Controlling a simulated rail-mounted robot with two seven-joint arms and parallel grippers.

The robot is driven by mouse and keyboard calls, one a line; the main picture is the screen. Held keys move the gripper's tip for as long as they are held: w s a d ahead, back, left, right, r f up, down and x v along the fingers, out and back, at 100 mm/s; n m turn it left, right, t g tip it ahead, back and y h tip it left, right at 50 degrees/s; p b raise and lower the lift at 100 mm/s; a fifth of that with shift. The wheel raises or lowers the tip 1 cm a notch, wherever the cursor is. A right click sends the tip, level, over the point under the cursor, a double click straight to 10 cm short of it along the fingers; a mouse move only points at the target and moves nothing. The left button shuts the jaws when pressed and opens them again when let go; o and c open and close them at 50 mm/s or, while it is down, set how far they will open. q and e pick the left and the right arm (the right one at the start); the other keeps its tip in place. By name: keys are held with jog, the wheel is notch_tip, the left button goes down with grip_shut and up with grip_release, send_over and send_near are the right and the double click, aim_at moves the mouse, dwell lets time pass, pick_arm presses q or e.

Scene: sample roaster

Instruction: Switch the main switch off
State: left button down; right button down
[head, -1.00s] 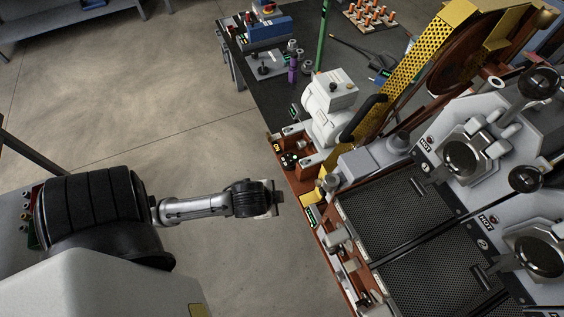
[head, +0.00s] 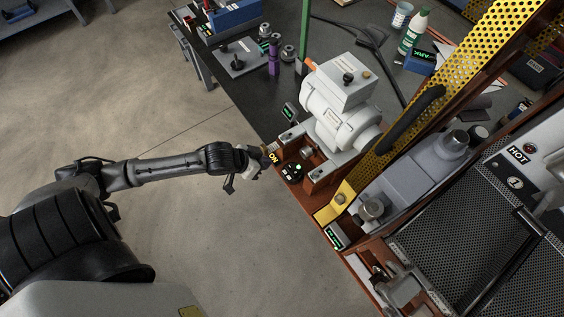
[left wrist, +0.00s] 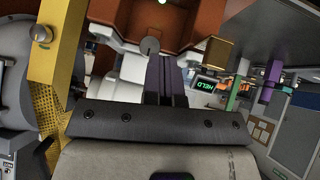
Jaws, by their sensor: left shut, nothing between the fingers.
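The main switch (head: 291,173) is a small black unit on the reddish-brown frame at the roaster's front corner. A yellow ON label (head: 274,157) stands beside it and a small green light shows on it. My left gripper (head: 266,160) is shut and empty. Its tip is close to the ON label and the switch in the head view; I cannot tell whether it touches. In the left wrist view the reddish-brown frame (left wrist: 188,22) is just ahead, with a green light at the top edge. The switch itself is not clear there. My right gripper is out of view.
A white motor housing (head: 340,100) stands behind the switch. A yellow perforated guard (head: 455,85) and a dark mesh tray (head: 440,235) lie to the right. A dark bench (head: 270,100) with tools is behind. Open floor (head: 150,60) lies to the left.

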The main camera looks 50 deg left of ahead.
aim_at(295, 172)
pick_arm(q)
jog(key=shift+w+d+r+n, duration=0.25)
jog(key=shift+d+n, duration=0.15)
jog(key=shift+n, duration=0.1)
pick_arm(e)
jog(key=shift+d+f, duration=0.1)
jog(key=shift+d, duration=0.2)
